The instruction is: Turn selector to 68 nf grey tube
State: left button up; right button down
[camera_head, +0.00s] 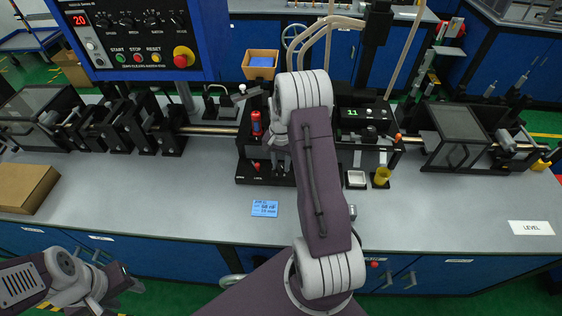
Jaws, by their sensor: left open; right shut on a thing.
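A blue card (265,208) with writing that seems to include "68 NF" lies on the bench in front of the tape machine (262,183). My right arm reaches up over the machine's middle. My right gripper (278,148) is mostly hidden by its own arm at the machine's front. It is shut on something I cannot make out. I cannot pick out the selector; it may be behind the arm. My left gripper (118,287) is open and empty at the lower left, in front of the bench and far from the machine.
A control panel (138,40) with knobs and buttons hangs at the upper left. A cardboard box (25,186) lies left. The front bench strip is mostly clear.

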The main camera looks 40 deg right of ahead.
aim_at(281, 165)
jog(key=n+p, duration=0.1)
jog(key=n, duration=0.5)
jog(key=shift+r+p, duration=0.1)
jog(key=shift+p, duration=0.2)
jog(key=n+p, duration=0.1)
jog(key=n, duration=0.4)
jog(key=shift+n, duration=0.4)
jog(key=shift+w, duration=0.1)
jog(key=c, duration=1.1)
grip_release()
notch_tip(281, 165, up, 9)
jog(key=b, duration=0.1)
